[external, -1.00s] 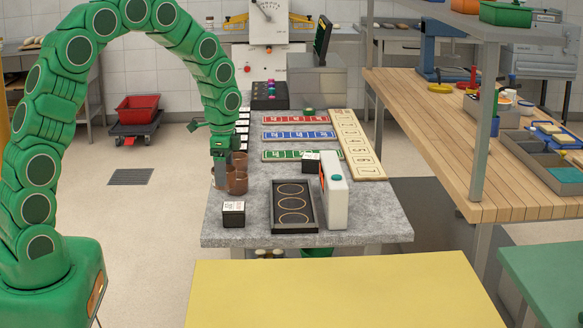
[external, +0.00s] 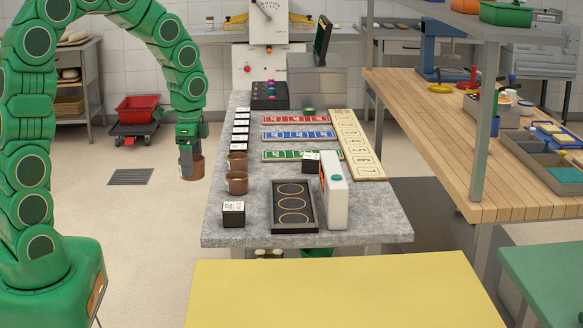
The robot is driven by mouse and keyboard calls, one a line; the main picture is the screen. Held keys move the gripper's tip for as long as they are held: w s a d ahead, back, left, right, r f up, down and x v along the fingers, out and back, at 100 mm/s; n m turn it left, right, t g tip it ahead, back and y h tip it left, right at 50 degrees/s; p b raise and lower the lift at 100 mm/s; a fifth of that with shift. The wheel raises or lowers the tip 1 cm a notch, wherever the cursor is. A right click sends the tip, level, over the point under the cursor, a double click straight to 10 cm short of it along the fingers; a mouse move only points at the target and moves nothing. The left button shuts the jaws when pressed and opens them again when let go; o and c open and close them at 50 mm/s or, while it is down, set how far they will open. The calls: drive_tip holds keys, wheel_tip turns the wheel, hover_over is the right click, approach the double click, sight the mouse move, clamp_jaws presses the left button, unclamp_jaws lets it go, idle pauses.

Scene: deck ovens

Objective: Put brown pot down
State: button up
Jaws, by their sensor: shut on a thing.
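My gripper (external: 188,158) hangs at the end of my green arm, left of the grey stone counter (external: 330,243). It is shut on a brown pot (external: 194,171), which it holds over the floor area beside the counter. The gripper hides part of that pot. Two similar brown pots, one behind (external: 237,161) and one in front (external: 236,183), stand on the counter near its left edge, apart from my gripper.
A black tray with three ring marks (external: 275,212), a white box (external: 335,200) and a small dark block (external: 233,217) stand on the counter's front part. Red, blue and green strips lie farther back. A yellow table (external: 340,290) is in front.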

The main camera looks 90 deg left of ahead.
drive_tip(key=shift+s+d, duration=0.1)
drive_tip(key=w+d+m, duration=0.5)
drive_tip(key=w+d, duration=0.4)
drive_tip(key=d, duration=0.1)
drive_tip(key=w+d+m, duration=0.3)
drive_tip(key=d+m, duration=0.1)
drive_tip(key=d, duration=0.7)
drive_tip(key=w+d+m, duration=0.2)
drive_tip(key=d+m, duration=0.3)
drive_tip(key=d, duration=0.7)
drive_tip(key=w+d+m, duration=0.3)
drive_tip(key=d+m, duration=0.1)
drive_tip(key=d, duration=0.7)
drive_tip(key=w+f, duration=0.2)
drive_tip(key=w, duration=0.2)
drive_tip(key=w+d+f, duration=0.1)
drive_tip(key=w+f, duration=0.2)
drive_tip(key=w, duration=0.1)
drive_tip(key=w+d+f, duration=0.1)
drive_tip(key=w+f, duration=0.2)
drive_tip(key=w, duration=0.1)
drive_tip(key=shift+d, duration=0.25)
drive_tip(key=shift+w+d+f, duration=0.15)
drive_tip(key=shift+w+f, duration=0.5)
drive_tip(key=shift+f, duration=1.75)
drive_tip(key=shift+f, duration=0.15)
